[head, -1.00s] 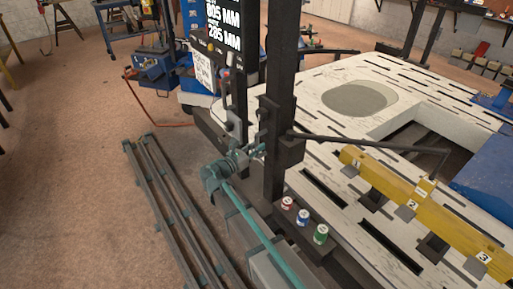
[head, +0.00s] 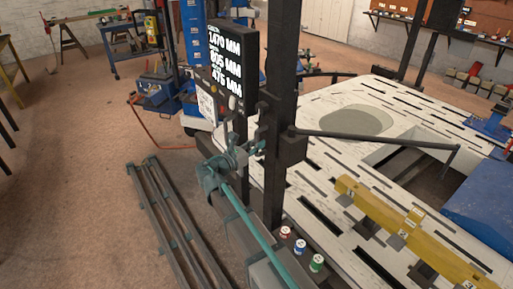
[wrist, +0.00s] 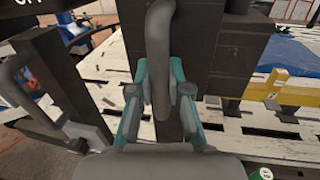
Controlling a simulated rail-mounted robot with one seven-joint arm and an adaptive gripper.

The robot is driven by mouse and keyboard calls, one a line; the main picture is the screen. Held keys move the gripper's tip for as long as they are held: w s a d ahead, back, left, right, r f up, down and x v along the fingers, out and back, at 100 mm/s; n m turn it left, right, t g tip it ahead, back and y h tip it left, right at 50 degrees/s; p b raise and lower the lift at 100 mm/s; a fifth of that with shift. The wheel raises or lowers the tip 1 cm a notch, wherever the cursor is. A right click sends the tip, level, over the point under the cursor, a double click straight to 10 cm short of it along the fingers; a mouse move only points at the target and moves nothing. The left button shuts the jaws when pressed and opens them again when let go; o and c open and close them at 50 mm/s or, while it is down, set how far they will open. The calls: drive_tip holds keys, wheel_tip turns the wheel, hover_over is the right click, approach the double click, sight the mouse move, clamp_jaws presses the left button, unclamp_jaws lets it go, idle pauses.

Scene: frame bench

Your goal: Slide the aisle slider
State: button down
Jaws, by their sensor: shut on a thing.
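The aisle slider (head: 291,149) is a dark block around a tall dark post (head: 283,80), with a long thin arm (head: 375,139) reaching right over the bench. In the wrist view a dark grey curved handle (wrist: 156,50) stands in front of the post. My gripper (head: 257,148) is at the left side of the slider. In the wrist view my gripper (wrist: 160,92) has its teal and grey fingers on both sides of the handle and is shut on it. The exact finger contact is partly hidden by the handle.
A display (head: 232,62) with mm readings stands left of the post. The white slotted bench (head: 330,165) bears a yellow beam (head: 385,215). Several small cans stand at the post's foot, including a red one (head: 285,232). Dark rails (head: 165,205) lie on the left floor.

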drive_tip(key=shift+r, duration=0.1)
drive_tip(key=c, duration=1.1)
unclamp_jaws()
drive_tip(key=v, duration=1.2)
